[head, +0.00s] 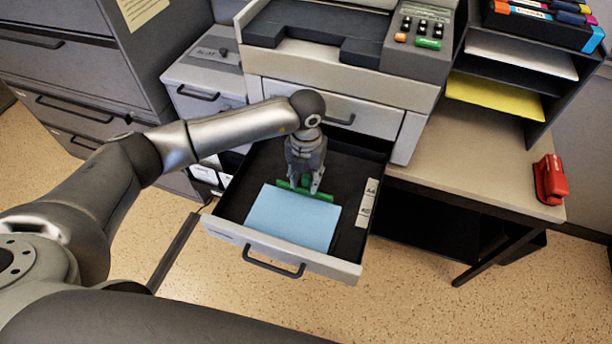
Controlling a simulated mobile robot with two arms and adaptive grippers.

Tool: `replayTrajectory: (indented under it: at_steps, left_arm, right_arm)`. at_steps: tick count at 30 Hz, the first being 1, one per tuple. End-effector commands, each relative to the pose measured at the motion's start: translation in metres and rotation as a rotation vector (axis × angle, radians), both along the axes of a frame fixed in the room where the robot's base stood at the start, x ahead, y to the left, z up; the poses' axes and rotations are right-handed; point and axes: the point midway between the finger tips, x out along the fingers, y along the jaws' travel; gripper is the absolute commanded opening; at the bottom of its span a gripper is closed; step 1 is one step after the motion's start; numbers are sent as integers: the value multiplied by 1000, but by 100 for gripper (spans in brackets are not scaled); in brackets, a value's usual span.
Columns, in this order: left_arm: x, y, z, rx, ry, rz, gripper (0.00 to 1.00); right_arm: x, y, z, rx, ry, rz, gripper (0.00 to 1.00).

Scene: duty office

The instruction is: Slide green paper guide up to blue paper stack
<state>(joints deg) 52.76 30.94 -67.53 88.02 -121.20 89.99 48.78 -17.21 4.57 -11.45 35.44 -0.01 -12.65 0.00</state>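The blue paper stack (290,218) lies flat in the front part of an open drawer (232,234) below the printer. The green paper guide (322,196) stands along the back edge of the stack, very close to it; I cannot tell whether they touch. My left gripper (304,188) points down into the drawer at the guide, with its fingertips on either side of the guide's middle. The fingers hide part of the guide, and I cannot tell whether they grip it. My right gripper is not in view.
The printer body (340,75) overhangs the back of the drawer. A label strip (368,202) lies along the drawer's right side. A red stapler (550,180) sits on the desk (470,150) at right, below a paper rack (500,94). Grey cabinets (75,60) stand at left.

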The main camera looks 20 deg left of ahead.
Motion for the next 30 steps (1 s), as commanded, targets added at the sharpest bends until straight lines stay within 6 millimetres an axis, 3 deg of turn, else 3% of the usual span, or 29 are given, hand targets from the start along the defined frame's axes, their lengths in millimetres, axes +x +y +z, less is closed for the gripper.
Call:
replayTrajectory:
  at_steps: [9,13,24,30]
  left_arm:
    - [1,0,1,0,-2,0,39]
    - [1,0,10,0,-3,1,39]
    - [1,0,85,0,-6,0,39]
    - [0,0,113,0,-3,0,39]
  right_arm:
    - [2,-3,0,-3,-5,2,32]
    - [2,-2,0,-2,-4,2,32]
    - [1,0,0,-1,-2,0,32]
    - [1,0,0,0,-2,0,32]
